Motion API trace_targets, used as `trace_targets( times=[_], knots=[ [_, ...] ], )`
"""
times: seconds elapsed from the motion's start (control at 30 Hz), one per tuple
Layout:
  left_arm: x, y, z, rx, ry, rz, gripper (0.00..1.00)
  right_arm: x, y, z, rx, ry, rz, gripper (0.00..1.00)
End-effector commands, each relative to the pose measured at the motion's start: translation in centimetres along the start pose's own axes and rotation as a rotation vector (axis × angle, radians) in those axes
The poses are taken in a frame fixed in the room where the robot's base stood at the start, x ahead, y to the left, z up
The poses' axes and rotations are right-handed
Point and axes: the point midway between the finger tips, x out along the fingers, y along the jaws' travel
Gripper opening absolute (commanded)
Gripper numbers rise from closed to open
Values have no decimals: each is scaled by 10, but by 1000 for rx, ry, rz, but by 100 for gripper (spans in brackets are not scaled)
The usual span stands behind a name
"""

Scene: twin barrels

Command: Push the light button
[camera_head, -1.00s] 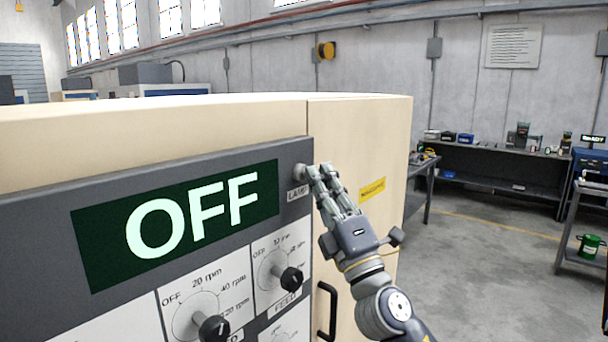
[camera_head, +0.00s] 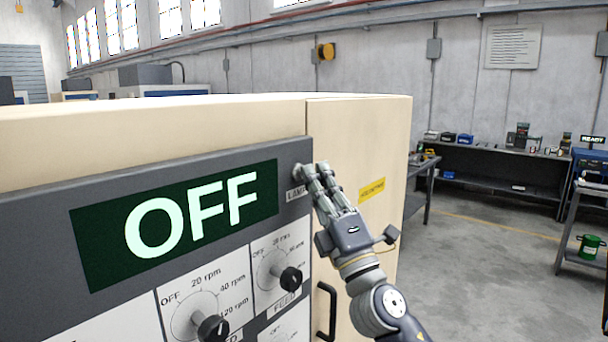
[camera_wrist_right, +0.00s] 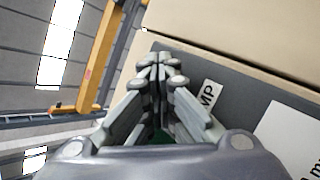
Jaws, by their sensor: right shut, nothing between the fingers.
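The machine's dark control panel (camera_head: 60,240) carries a green display (camera_head: 178,222) that reads OFF. A label reading LAMP (camera_head: 295,192) sits near the panel's upper right corner; it also shows in part in the right wrist view (camera_wrist_right: 208,97). A small round grey shape (camera_head: 297,170) above the label looks like the light button, partly behind my fingertips. My right gripper (camera_head: 312,170) is shut and empty, its fingertips at or very near that spot. I cannot tell whether they touch. In the right wrist view the closed fingers (camera_wrist_right: 158,65) hide the button. My left gripper is not in view.
Two black knobs, the feed knob (camera_head: 290,280) and an rpm knob (camera_head: 213,328), stick out below the display. A yellow label (camera_head: 372,189) is on the beige cabinet (camera_head: 360,130).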

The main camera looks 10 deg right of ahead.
Motion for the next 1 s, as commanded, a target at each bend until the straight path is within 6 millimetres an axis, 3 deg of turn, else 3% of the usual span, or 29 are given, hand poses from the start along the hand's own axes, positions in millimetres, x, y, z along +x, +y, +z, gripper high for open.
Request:
trace_targets(
  times=[0.57,1.0],
  knots=[
    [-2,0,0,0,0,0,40,-7,5,4,0,0,0,0],
    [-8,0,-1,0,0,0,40,-36,26,25,-1,1,-1,0]
  ],
)
